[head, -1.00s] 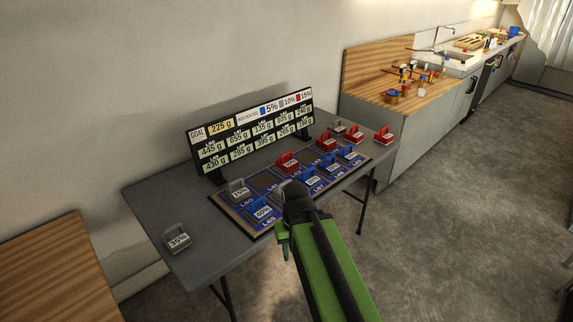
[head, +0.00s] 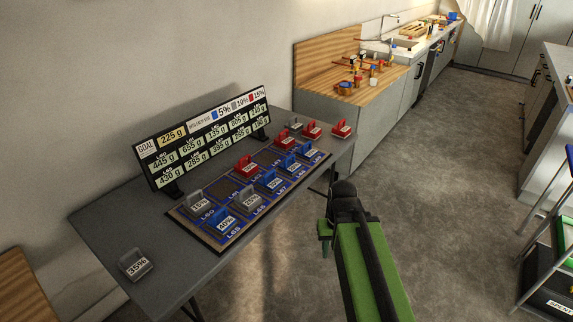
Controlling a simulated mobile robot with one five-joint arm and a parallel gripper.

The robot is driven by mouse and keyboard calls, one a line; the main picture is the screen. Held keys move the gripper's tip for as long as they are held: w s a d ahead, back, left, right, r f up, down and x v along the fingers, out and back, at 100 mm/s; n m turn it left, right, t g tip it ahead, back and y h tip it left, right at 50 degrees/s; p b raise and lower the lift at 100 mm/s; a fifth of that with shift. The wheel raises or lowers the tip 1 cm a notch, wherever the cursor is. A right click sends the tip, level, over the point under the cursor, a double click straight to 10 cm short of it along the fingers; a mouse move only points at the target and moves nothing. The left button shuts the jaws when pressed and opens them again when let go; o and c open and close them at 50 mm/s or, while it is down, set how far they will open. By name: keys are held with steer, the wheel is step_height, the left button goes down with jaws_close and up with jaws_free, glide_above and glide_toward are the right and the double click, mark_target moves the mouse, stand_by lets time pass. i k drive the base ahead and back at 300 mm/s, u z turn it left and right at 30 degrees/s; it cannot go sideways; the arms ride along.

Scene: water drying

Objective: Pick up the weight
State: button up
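Several small handled weights in grey, red and blue are on the dark table. A grey weight labelled 35% (head: 136,265) sits alone near the table's left front corner. On the slotted board are a grey weight (head: 198,202), another grey weight (head: 250,201), a red weight (head: 247,165), and blue weights such as the front left one (head: 220,223) and a middle one (head: 272,182). The task does not say which weight is meant. My gripper (head: 344,192), at the end of my green arm, is right of the board, apart from the weights in the picture. Its fingers are not clear.
The sign board with gram values (head: 205,145) stands along the table's back. Red weights (head: 312,130) (head: 342,128) and a grey one (head: 294,125) are at the table's far end. A wooden-topped counter (head: 350,92) is beyond. Stools (head: 550,230) stand at right; open floor lies between.

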mark_target(246, 170)
steer(key=z, duration=0.8)
steer(key=i, duration=2.45)
steer(key=u, duration=0.75)
steer(key=k, duration=0.2)
steer(key=u, duration=3.05)
steer(key=i, duration=0.95)
steer(key=u, duration=0.4)
